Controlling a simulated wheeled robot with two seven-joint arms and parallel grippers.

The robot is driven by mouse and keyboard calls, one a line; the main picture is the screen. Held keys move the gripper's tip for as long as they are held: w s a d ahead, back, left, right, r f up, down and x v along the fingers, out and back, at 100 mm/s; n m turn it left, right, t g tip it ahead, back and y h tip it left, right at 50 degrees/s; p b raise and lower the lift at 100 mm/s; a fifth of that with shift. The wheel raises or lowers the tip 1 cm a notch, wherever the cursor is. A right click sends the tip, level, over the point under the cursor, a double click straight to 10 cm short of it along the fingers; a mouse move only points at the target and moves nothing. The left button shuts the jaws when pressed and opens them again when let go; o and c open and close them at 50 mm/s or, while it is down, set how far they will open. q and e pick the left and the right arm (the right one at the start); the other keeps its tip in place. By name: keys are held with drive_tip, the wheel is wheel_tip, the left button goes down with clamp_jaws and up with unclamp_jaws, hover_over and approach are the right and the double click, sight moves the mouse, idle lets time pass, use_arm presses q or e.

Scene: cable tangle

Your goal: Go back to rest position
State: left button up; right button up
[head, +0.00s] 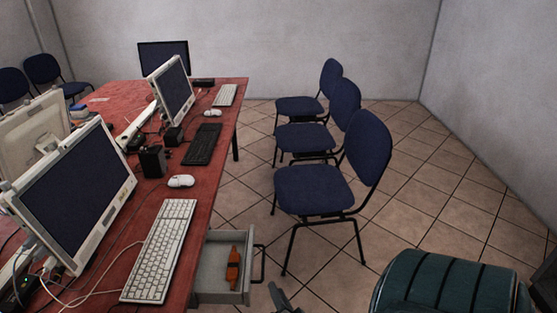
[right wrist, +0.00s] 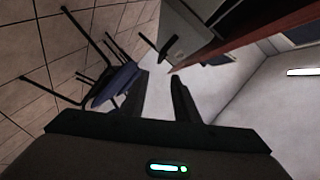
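My right gripper (head: 280,298) shows only in part at the bottom edge of the head view, just right of the open drawer. In the right wrist view its two dark fingers (right wrist: 158,100) stand apart with nothing between them, and the picture is turned over. My left gripper is not in the head view. The grey drawer (head: 217,297) is pulled out from under the red table (head: 205,190). An orange tool-like object (head: 233,268) lies in it, apart from the gripper.
Keyboards (head: 160,250), mice, monitors (head: 78,192) and tangled cables cover the table. Blue chairs (head: 315,188) stand in a row to its right. A teal ribbed object (head: 445,284) fills the bottom right. Tiled floor (head: 420,190) is free beyond the chairs.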

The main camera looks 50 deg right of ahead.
drive_tip(key=shift+s+a, duration=0.1)
drive_tip(key=shift+s, duration=0.1)
idle(0.6)
drive_tip(key=s+a+f+n+g+y, duration=0.25)
drive_tip(key=a+f+n+y, duration=0.35)
drive_tip(key=a+f+n, duration=0.75)
drive_tip(key=s+a+f+n+g+y, duration=0.1)
drive_tip(key=s+a+f+n+g, duration=0.1)
drive_tip(key=s+a+f, duration=0.4)
drive_tip(key=s+a+f+n+g+y, duration=0.2)
drive_tip(key=s+a+f, duration=0.4)
drive_tip(key=s+f, duration=0.6)
drive_tip(key=n+g, duration=0.1)
drive_tip(key=n, duration=0.1)
drive_tip(key=shift+s+f+n+g, duration=0.2)
drive_tip(key=shift+n+g, duration=0.15)
drive_tip(key=shift+s+d, duration=0.1)
drive_tip(key=shift+d, duration=0.05)
